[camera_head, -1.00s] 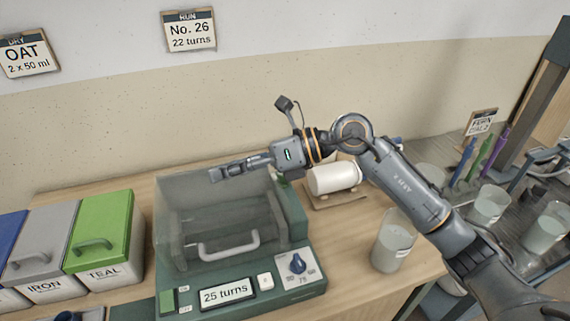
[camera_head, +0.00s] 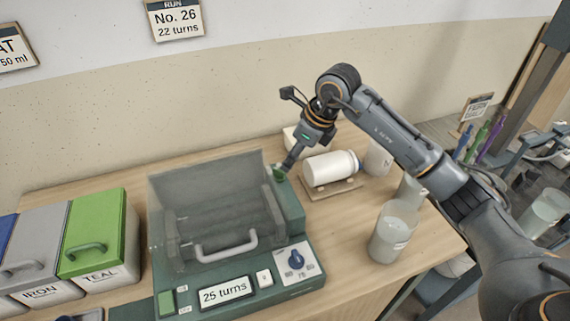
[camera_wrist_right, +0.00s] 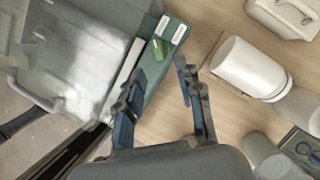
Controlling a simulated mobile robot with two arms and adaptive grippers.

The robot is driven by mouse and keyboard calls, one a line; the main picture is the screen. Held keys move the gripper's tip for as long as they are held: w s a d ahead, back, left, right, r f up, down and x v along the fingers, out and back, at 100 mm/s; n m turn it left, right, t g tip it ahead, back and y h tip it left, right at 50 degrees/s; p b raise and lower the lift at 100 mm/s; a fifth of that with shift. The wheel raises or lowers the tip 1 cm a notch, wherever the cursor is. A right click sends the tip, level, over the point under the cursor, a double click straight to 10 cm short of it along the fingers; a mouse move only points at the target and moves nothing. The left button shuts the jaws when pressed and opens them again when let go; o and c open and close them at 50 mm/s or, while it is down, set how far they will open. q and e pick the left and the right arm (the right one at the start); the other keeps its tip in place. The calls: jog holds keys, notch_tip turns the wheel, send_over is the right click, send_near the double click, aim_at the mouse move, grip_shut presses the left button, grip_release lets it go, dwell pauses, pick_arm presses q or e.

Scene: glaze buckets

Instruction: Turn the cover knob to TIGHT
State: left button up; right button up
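The cover knob is a small green handle (camera_head: 279,173) at the back right corner of the green machine (camera_head: 292,207). In the right wrist view the knob (camera_wrist_right: 158,49) lies on a green strip beside two white labels, whose words are too small to read. My right gripper (camera_head: 284,168) points down at the knob from above. In the right wrist view its fingers (camera_wrist_right: 158,80) are apart, with the knob ahead of the gap between them. I cannot tell whether they touch it. The clear cover (camera_head: 215,190) with a white handle is down. My left gripper is not in view.
A white jar (camera_head: 328,168) lies on a wooden stand right of the machine. A clear beaker (camera_head: 391,238) stands at the table's right. Lidded bins, including a green one (camera_head: 95,228), stand at left.

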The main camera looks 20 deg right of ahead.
aim_at(279, 174)
jog(key=shift+p+x, duration=0.35)
jog(key=shift+x, duration=2.3)
grip_shut()
